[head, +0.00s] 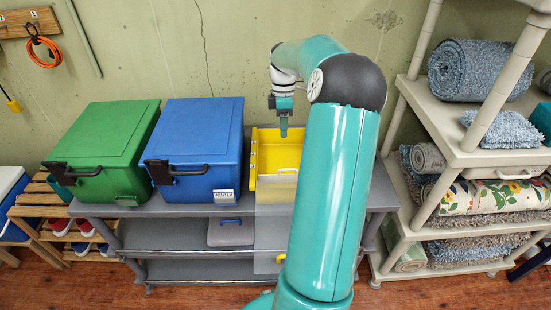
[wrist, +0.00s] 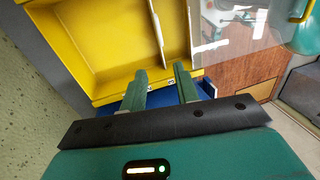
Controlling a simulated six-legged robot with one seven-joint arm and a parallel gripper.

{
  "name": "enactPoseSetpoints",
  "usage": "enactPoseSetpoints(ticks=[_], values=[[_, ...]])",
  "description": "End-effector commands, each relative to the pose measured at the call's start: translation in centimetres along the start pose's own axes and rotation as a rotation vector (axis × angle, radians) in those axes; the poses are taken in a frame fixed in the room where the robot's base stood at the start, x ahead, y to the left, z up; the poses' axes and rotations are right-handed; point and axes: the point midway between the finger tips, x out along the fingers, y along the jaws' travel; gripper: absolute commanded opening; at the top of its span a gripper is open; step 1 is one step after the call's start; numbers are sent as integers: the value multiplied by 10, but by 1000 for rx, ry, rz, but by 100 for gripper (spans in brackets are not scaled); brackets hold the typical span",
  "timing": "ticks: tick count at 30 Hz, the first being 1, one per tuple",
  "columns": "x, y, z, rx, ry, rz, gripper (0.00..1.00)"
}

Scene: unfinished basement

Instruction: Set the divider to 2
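The yellow box (head: 276,148) stands open on the grey shelf unit, right of the blue box. In the wrist view its yellow interior (wrist: 105,45) shows from above. A thin yellow divider with a white top edge (wrist: 158,25) crosses the box near its front side. Small white marks (wrist: 172,85) sit on the box's rim; I cannot read them. My gripper (head: 283,130) points down above the box. In the wrist view its two green fingers (wrist: 160,69) are apart with nothing held between them. The divider's near end appears between the fingertips, which hide part of the rim.
A clear panel (head: 270,235) hangs from the yellow box's front. A blue box (head: 205,125) and a green box (head: 108,135) stand to its left. The beige rack (head: 455,150) with rolled rugs stands to the right. The wall is close behind.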

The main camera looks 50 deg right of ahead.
Motion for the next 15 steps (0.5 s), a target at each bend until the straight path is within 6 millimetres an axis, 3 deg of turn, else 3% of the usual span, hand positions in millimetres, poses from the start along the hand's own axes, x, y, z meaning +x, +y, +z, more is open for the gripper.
enactPoseSetpoints(ticks=[8, 15], values=[[19, -5, 8, 6, 4, -5, 31], [65, -8, 8, 6, 4, -6, 31]])
